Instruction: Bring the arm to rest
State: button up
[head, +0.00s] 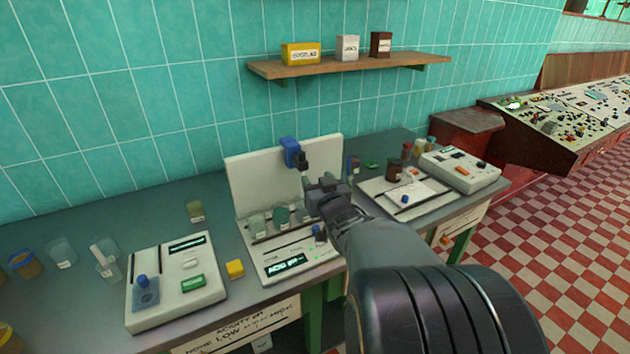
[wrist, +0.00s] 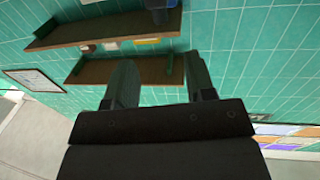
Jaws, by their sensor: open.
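My gripper (head: 322,183) is in front of the upright white panel of the middle instrument (head: 290,262), above the workbench. In the wrist view its two fingers (wrist: 160,80) stand apart with nothing between them. My arm reaches in from the lower right of the head view and hides part of the bench and of the middle instrument's right side. A blue and black fitting (head: 292,152) on the panel is close to my gripper in the picture; I cannot tell whether they touch.
A right instrument (head: 460,170) and small jars are beyond my arm. A wall shelf (head: 350,66) holds three boxes. Checkered floor (head: 530,240) is open at right.

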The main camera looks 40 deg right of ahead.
jog(key=s+a+f+m+g, duration=0.1)
jog(key=s+a+f+g, duration=0.1)
jog(key=s+f+g, duration=0.7)
jog(key=s+a+n+g+y, duration=0.2)
jog(key=a, duration=0.6)
jog(key=s+a+n+g+y+p, duration=0.1)
jog(key=s+a+n+g+y, duration=0.1)
jog(key=a, duration=0.7)
jog(key=shift+s+r+g+y, duration=0.3)
jog(key=shift+g+y, duration=0.1)
jog(key=shift+y, duration=0.2)
